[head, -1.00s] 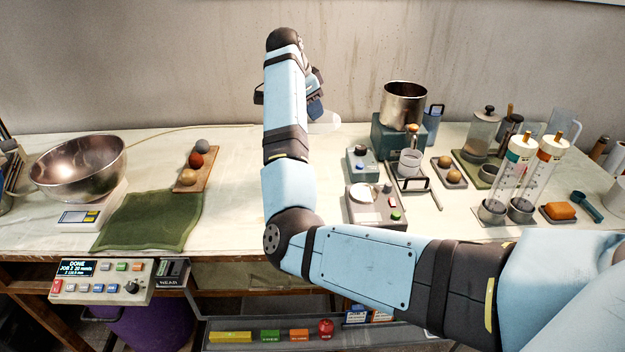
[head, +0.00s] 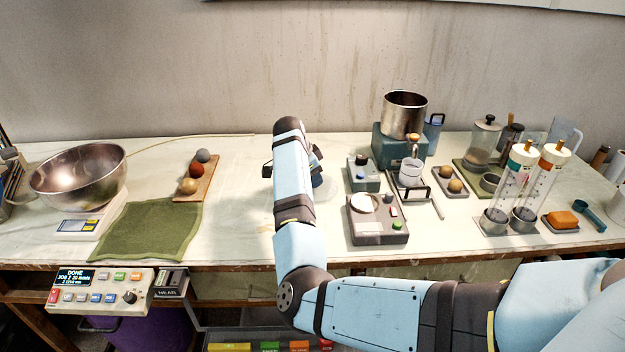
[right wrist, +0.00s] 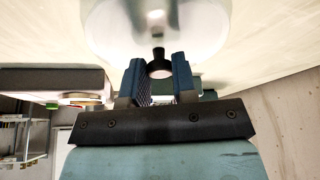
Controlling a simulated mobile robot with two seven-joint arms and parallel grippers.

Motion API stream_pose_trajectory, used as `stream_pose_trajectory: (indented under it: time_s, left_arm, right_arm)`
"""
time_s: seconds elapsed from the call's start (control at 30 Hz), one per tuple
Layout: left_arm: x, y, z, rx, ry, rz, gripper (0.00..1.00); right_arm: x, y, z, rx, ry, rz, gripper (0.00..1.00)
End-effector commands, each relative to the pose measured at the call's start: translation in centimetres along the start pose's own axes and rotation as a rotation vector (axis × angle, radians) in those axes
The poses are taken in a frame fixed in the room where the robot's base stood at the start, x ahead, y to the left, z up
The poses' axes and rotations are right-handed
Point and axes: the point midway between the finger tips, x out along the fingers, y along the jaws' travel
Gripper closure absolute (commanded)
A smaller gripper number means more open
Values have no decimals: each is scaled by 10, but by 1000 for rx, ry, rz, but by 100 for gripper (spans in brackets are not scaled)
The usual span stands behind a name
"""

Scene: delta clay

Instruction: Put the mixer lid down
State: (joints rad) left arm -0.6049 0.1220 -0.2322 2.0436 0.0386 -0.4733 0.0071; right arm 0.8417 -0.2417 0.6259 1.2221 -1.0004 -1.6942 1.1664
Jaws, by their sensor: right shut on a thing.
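The mixer lid (right wrist: 157,25) is a pale, shiny, see-through dome with a dark knob, at the top of the right wrist view. My right gripper (right wrist: 158,82) is shut on the lid's knob between its blue fingers. In the head view, my right arm hides most of the gripper, and only a pale edge of the lid (head: 326,190) shows beside it. The lid is low over the cream table top (head: 240,215), left of the small devices. I cannot tell whether it touches the table. My left gripper is not in view.
A grey device with a white disc (head: 378,222) and a small teal-topped box (head: 363,174) stand just right of the lid. A steel pot (head: 404,115) sits on a teal base behind. A green cloth (head: 148,230) lies left. Table between cloth and arm is clear.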

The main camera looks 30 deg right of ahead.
Motion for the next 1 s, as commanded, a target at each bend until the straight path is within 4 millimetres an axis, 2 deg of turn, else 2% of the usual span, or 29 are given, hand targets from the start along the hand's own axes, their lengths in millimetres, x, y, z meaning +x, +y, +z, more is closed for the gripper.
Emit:
stream_pose_trajectory:
  time_s: [0.07, 0.4, 0.43, 0.5, 0.53, 0.83, 1.0]
  left_arm:
    - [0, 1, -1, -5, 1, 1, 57]
    - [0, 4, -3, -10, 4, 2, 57]
    - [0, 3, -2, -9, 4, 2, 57]
    - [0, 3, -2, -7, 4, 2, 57]
    - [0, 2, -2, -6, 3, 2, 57]
    - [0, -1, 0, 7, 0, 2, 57]
    - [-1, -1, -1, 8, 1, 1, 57]
  right_arm:
    - [7, 0, 2, 0, 0, -1, 97]
    - [9, 0, 4, 0, 0, -1, 97]
    - [9, 0, 4, 0, 0, -1, 67]
    - [9, 0, 4, 0, 0, -1, 51]
    - [9, 0, 4, 0, 0, -1, 49]
    - [6, 0, 2, 1, 0, -2, 49]
    - [-16, -1, 2, 1, 1, -4, 49]
